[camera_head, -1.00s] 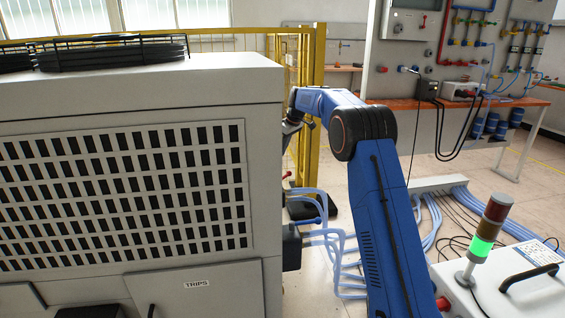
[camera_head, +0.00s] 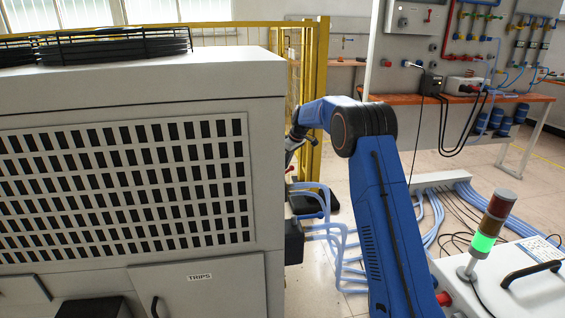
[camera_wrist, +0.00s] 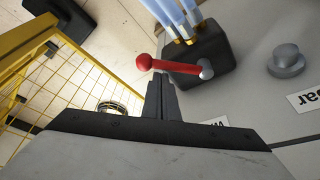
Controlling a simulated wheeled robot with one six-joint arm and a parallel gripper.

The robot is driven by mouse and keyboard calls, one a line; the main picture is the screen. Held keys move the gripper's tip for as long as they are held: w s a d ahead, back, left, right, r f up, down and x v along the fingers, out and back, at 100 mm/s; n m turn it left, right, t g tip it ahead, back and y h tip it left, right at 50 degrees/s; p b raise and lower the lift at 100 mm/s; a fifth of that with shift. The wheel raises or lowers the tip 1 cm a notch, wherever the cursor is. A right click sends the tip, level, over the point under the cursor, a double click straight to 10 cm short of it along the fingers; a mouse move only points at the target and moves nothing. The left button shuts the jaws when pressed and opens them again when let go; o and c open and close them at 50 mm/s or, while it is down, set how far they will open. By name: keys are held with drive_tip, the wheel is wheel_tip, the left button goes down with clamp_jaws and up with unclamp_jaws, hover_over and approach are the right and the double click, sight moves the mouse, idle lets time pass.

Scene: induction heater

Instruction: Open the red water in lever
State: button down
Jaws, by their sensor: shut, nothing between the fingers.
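The red lever (camera_wrist: 176,66) has a round ball at its left end and a grey pivot at its right end. It lies crosswise over a dark block on the grey cabinet side in the wrist view. My gripper (camera_wrist: 160,80) is shut and empty, with its fingertips just below the lever in the picture, close to the ball end. I cannot tell whether they touch it. In the head view my gripper (camera_head: 290,158) is beside the right side of the cabinet, partly hidden by its edge.
The large grey cabinet (camera_head: 140,80) fills the left. Blue hoses (camera_head: 325,232) come out of its side. A yellow mesh fence (camera_wrist: 60,75) stands close by. A signal tower (camera_head: 485,243) with a green light stands at the right.

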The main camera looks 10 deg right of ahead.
drive_tip(key=shift+s+d+m, duration=0.3)
drive_tip(key=shift+d+m, duration=0.1)
drive_tip(key=shift+m, duration=0.2)
idle(0.4)
drive_tip(key=shift+s+d+m+t+h, duration=0.3)
drive_tip(key=shift+s+m, duration=0.05)
drive_tip(key=shift+m, duration=0.35)
drive_tip(key=shift+s+d+m+h, duration=0.3)
drive_tip(key=shift+s+d+m, duration=0.15)
drive_tip(key=shift+s+m, duration=0.45)
drive_tip(key=shift+s+d+m+h, duration=0.3)
drive_tip(key=shift+s+d+m, duration=0.1)
drive_tip(key=shift+s+m, duration=0.45)
